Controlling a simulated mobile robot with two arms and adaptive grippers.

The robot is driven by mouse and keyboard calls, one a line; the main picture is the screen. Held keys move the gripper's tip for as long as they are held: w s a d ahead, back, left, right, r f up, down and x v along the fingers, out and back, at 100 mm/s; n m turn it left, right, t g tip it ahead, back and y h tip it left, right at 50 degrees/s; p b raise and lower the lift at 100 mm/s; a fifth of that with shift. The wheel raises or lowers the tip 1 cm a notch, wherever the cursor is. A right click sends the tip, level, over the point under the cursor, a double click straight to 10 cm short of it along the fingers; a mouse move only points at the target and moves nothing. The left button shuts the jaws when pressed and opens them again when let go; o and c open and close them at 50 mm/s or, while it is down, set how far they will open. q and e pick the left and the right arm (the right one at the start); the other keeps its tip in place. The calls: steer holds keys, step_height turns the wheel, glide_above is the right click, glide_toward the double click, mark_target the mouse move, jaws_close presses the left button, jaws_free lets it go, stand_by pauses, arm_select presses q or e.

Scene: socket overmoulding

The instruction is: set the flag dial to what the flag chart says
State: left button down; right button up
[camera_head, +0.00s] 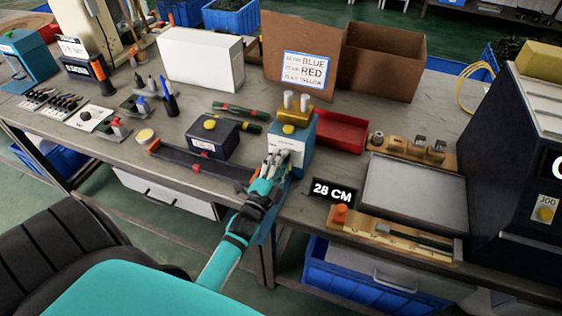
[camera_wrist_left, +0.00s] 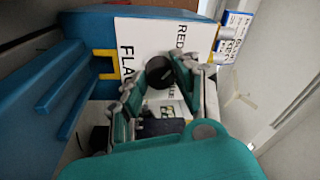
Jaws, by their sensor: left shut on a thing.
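The flag dial is a black knob (camera_wrist_left: 160,72) on the white face of a blue box (camera_head: 303,136). In the left wrist view that face carries the words FLAG and RED, seen sideways; other marks are partly covered. My left gripper (camera_head: 277,160) reaches the front of the box, and its fingers in the wrist view (camera_wrist_left: 157,88) are shut on the knob. Where the knob points cannot be told. The flag chart (camera_head: 305,69) is a blue-edged white card with lines ending BLUE, RED and YELLOW; the smaller text before each is unclear. My right gripper is not in view.
A black sign (camera_head: 334,190) reads 28 CM, right of the box. A red bin (camera_head: 341,131) stands behind it, and a grey tray (camera_head: 415,190) lies further right. A dark box with a yellow button (camera_head: 209,139) stands left of my gripper.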

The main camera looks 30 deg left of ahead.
arm_select(q)
steer(key=shift+n, duration=0.8)
steer(key=c, duration=1)
jaws_free()
steer(key=shift+s+f, duration=0.1)
steer(key=shift+s, duration=0.15)
steer(key=s, duration=0.3)
steer(key=s+d, duration=0.1)
steer(key=s, duration=0.3)
steer(key=s+d+f, duration=0.1)
steer(key=s, duration=0.3)
steer(key=shift+s+f, duration=0.1)
steer(key=shift+s, duration=0.05)
